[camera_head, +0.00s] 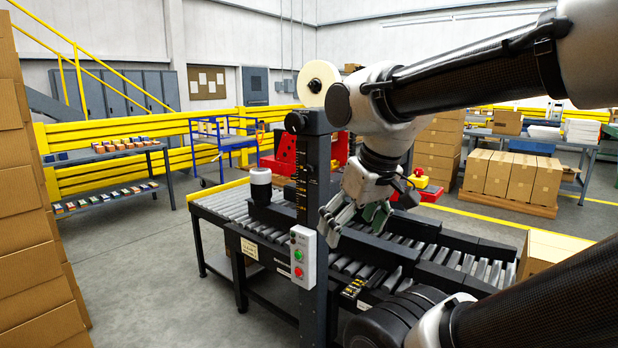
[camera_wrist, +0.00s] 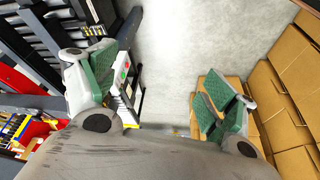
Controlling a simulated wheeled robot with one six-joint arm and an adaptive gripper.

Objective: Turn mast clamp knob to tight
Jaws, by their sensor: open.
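The mast (camera_head: 316,205) is a dark upright post with a yellow-marked scale, standing at the near side of the roller conveyor. A round black knob (camera_head: 296,122) sticks out to the left near its top; it looks like the clamp knob, but its tight or loose setting cannot be read. My gripper (camera_head: 352,222) is just right of the mast, well below the knob, over the conveyor. In the wrist view my gripper (camera_wrist: 162,95) shows its green-padded fingers wide apart with nothing between them. The knob cannot be made out in the wrist view.
A control box (camera_head: 303,257) with green and red buttons is on the mast's lower part. A cream roll (camera_head: 318,82) sits behind the mast top. The roller conveyor (camera_head: 222,205) runs beneath. Stacked cartons (camera_head: 30,200) stand at left; floor between is clear.

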